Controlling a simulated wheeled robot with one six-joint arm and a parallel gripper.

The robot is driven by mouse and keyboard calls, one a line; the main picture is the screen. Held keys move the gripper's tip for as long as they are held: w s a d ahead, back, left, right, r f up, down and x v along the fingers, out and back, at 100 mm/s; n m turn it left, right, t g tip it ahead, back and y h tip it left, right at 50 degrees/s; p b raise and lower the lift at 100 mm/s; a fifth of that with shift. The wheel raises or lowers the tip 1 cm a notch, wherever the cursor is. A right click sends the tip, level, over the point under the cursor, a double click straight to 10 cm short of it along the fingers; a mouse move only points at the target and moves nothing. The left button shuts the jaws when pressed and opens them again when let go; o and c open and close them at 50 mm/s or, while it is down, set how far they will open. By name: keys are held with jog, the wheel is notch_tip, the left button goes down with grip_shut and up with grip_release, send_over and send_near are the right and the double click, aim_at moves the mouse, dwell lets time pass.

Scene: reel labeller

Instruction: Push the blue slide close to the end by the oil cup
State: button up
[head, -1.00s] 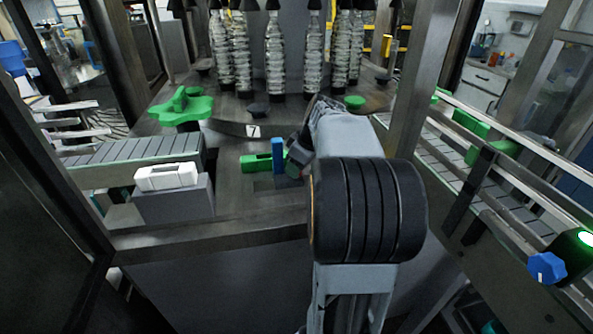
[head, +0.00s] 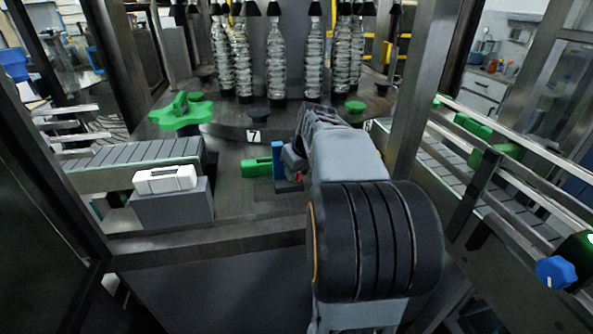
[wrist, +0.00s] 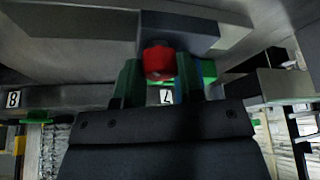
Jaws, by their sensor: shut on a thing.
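The blue slide (head: 277,160) stands upright beside the right end of a green block (head: 257,167) on the dark machine table. My gripper (head: 293,170) is just right of the slide, partly hidden by my arm. In the wrist view, the green fingers of my gripper (wrist: 159,80) are shut on a red piece (wrist: 159,60). I cannot tell whether finger and slide touch. I cannot make out the oil cup for certain.
A white part (head: 165,180) sits on a grey block (head: 172,207) at the left, by a slatted conveyor (head: 135,153). A green star wheel (head: 181,111) and several clear bottles (head: 275,60) stand behind. A metal post (head: 410,100) and a railed conveyor (head: 470,165) are at the right.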

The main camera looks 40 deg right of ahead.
jog(key=o, duration=0.9)
jog(key=v, duration=1.3)
jog(key=shift+r+p, duration=0.35)
jog(key=shift+r, duration=0.05)
